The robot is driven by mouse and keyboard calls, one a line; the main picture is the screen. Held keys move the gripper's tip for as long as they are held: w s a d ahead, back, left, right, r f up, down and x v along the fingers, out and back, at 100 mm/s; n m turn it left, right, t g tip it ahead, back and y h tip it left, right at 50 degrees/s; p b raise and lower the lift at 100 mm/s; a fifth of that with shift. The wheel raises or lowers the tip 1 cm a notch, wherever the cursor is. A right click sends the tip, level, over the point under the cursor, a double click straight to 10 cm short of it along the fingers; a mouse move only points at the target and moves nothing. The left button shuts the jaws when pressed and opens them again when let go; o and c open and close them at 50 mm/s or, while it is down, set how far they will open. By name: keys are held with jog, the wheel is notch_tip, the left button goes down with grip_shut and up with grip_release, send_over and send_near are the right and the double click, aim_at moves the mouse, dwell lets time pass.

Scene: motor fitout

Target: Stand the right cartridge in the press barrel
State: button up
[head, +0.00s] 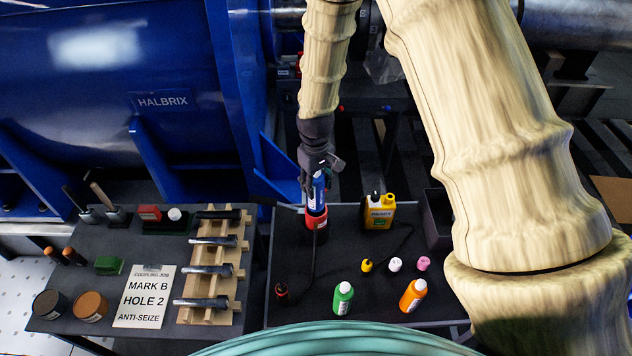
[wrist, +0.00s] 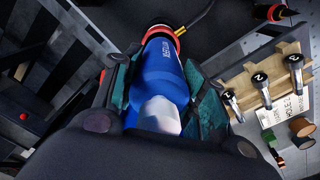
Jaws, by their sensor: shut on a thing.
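My gripper (head: 319,172) is shut on a blue cartridge (head: 318,194) with white lettering too small to read. In the wrist view the cartridge (wrist: 164,75) lies between the two fingers, with its pale grey-white tip (wrist: 160,113) toward the camera. Its far end meets the red ring of the press barrel (head: 316,218); the ring also shows in the wrist view (wrist: 178,31). The cartridge looks nearly upright in the head view. I cannot tell how deep its lower end sits in the ring.
Yellow, white and pink small caps (head: 395,264) stand mid-table. A yellow READY unit (head: 379,213) stands right of the barrel, with a black cable nearby. The left table holds a card reading MARK B, HOLE 2, ANTI-SEIZE (head: 147,297) and a wooden rack of bolts (head: 229,316).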

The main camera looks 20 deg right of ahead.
aim_at(316, 203)
jog(key=shift+f+b, duration=2.05)
jog(key=shift+f, duration=2.85)
dwell(0.3)
jog(key=o, duration=1.4)
jog(key=shift+c, duration=0.2)
jog(key=shift+r, duration=0.15)
notch_tip(316, 203, up, 12)
jog(key=shift+f, duration=0.1)
